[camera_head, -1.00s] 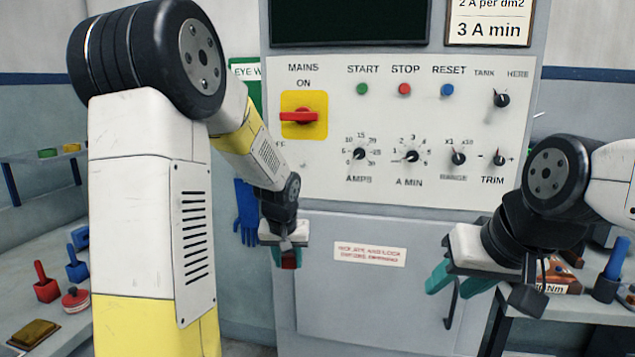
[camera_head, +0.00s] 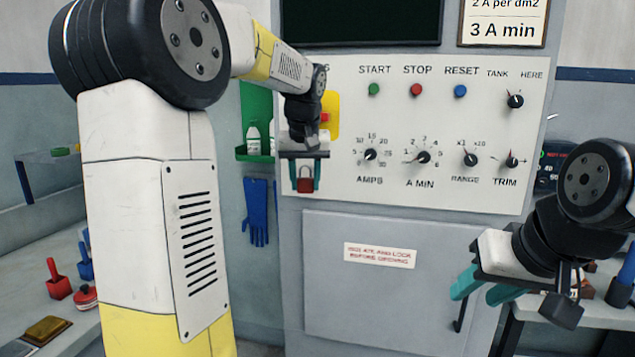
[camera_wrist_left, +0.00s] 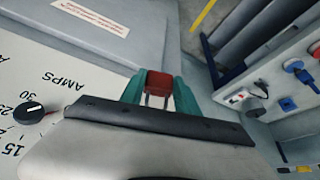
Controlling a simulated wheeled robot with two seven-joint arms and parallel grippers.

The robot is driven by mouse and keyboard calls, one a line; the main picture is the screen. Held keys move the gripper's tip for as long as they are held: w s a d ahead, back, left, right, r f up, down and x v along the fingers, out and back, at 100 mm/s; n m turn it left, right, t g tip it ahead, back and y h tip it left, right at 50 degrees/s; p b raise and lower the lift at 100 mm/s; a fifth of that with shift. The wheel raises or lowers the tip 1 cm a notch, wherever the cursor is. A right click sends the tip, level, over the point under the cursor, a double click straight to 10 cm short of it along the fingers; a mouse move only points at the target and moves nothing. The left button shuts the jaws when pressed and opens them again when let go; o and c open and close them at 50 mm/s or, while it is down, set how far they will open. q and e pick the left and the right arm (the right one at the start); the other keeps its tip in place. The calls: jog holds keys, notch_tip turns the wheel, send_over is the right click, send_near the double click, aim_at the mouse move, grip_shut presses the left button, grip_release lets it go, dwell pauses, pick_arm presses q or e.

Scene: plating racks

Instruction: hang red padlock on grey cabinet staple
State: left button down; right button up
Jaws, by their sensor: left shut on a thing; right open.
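The red padlock (camera_head: 305,185) is held between the teal fingers of my left gripper (camera_head: 304,176), in front of the lower left part of the grey cabinet's white control panel. In the left wrist view the padlock (camera_wrist_left: 159,84) sits between the fingers (camera_wrist_left: 160,92), its two metal shackle legs showing. The grey cabinet (camera_head: 330,290) has a lower door with a label. I cannot make out the staple in either view. My right gripper (camera_head: 484,290) is open and empty, in front of the cabinet door's right side near the handle.
The white control panel (camera_head: 400,195) carries knobs and buttons. The mains switch is mostly hidden behind my left arm. A blue glove (camera_head: 257,212) and a green shelf with a bottle (camera_head: 254,138) are left of the cabinet. A bench at right holds tools; red and blue items stand on the left table.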

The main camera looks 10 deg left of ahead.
pick_arm(q)
jog(key=w+f, duration=0.1)
jog(key=w, duration=0.7)
jog(key=shift+f, duration=0.4)
dwell(0.4)
jog(key=shift+d, duration=0.1)
dwell(0.4)
jog(key=c, duration=0.8)
grip_release()
jog(key=shift+s, duration=0.1)
jog(key=shift+r, duration=0.1)
